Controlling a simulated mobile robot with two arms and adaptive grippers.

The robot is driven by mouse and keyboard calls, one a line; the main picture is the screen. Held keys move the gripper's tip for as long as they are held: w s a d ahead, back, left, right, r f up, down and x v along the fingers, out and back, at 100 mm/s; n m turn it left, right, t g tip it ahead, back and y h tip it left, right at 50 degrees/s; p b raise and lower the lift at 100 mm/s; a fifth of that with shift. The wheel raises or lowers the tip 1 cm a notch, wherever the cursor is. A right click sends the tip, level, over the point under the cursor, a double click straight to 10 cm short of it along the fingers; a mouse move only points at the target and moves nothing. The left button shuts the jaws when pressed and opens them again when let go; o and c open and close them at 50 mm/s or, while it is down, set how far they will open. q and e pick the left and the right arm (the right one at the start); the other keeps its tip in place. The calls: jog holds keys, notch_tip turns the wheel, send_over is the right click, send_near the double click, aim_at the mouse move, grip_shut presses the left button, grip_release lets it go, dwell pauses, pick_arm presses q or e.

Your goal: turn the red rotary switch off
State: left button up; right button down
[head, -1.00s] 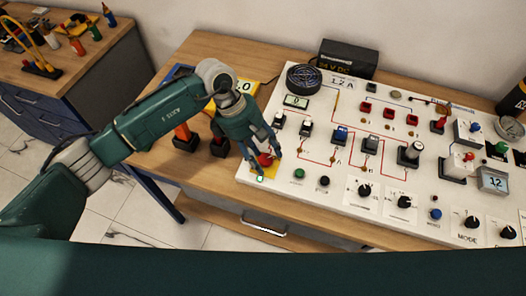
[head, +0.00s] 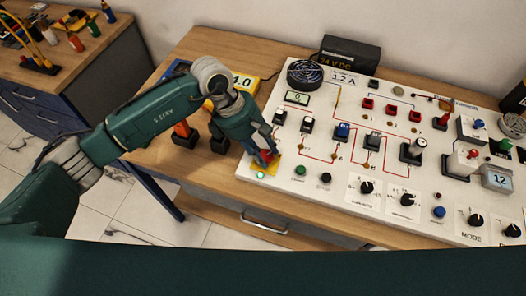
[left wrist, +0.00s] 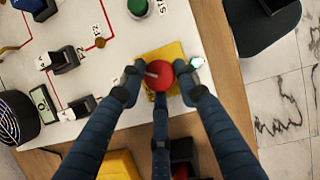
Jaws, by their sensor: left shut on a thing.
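The red rotary switch (head: 265,157) sits on a yellow plate (head: 270,170) at the front left corner of the white panel. In the left wrist view the red knob (left wrist: 160,75) is round with a pale mark on its top left. My left gripper (head: 262,154) is over the switch from above, its dark fingers shut around the knob. The left wrist view shows the fingers (left wrist: 161,84) on opposite sides of the knob, with a third below it. A small green-lit lamp (head: 260,175) is beside the plate. My right gripper is not in view.
The white panel (head: 320,190) carries several switches, knobs and red circuit lines. A green button (head: 299,170) and a black button (head: 325,178) are right of the switch. A black 24 V supply (head: 350,60) stands behind. The wooden table's front edge is close.

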pick_arm(q)
jog(key=n+t+b, duration=0.1)
jog(key=n+b, duration=0.2)
jog(key=n, duration=0.1)
jog(key=shift+s+d+f+t+b, duration=0.1)
jog(key=shift+s+t+b, duration=0.05)
jog(key=shift+t+b, duration=0.25)
jog(key=n+t+b, duration=0.1)
jog(key=n+b, duration=0.2)
jog(key=n, duration=0.1)
jog(key=n+t+y+b, duration=0.1)
jog(key=n+b, duration=0.2)
jog(key=b, duration=0.1)
jog(key=shift+s+d+n, duration=0.2)
jog(key=shift+n, duration=0.2)
jog(key=n+t+y+b, duration=0.1)
jog(key=n+b, duration=0.1)
jog(key=b, duration=0.1)
jog(key=shift+n, duration=0.4)
jog(key=shift+r+n+y+b, duration=0.3)
jog(key=shift+n+y+b, duration=0.2)
jog(key=shift+n+b, duration=0.25)
jog(key=o, duration=0.9)
jog(key=shift+r, duration=0.1)
jog(key=shift+o, duration=1.4)
jog(key=v, duration=1.1)
jog(key=shift+s+r, duration=0.3)
jog(key=shift+s, duration=0.05)
